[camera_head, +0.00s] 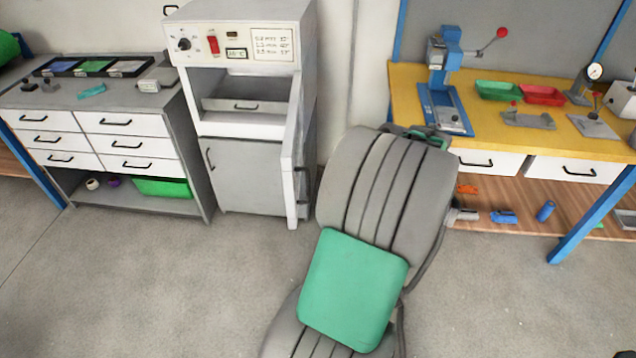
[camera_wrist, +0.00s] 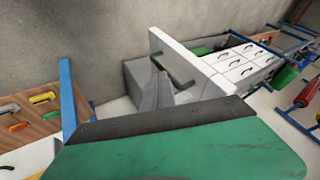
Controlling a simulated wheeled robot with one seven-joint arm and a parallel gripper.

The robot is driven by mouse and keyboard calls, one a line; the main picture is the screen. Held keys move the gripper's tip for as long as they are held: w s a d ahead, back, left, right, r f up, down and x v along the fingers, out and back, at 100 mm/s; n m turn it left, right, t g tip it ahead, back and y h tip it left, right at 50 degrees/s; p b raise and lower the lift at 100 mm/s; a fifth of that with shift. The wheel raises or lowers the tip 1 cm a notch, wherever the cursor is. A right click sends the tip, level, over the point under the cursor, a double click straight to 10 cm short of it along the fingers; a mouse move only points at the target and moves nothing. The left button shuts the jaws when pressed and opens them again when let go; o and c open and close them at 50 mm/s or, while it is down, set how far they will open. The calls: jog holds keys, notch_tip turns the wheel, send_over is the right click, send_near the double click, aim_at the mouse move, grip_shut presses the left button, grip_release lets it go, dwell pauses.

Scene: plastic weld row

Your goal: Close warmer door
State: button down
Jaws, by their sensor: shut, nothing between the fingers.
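The warmer (camera_head: 240,70) is a white and grey cabinet with a dial and red switch on top, at the upper middle of the head view. Its upper compartment is uncovered. The warmer door (camera_head: 291,160) stands open, swung out at the right side and seen nearly edge-on. In the wrist view a white panel with a dark handle, which looks like the door (camera_wrist: 200,72), stands just beyond my gripper (camera_wrist: 157,90). My fingers are shut and empty; I cannot tell whether they touch the panel.
A drawer cabinet (camera_head: 128,122) stands left of the warmer. A yellow-topped workbench (camera_head: 400,85) with a blue press (camera_head: 440,85) and a red tray (camera_head: 543,95) stands to the right. The floor (camera_head: 150,280) in front of the warmer is clear apart from my arm.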

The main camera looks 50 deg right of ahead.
jog(key=w+a+f, duration=0.3)
jog(key=w+f, duration=0.4)
jog(key=w, duration=0.1)
jog(key=shift+a, duration=0.2)
jog(key=shift+w, duration=0.1)
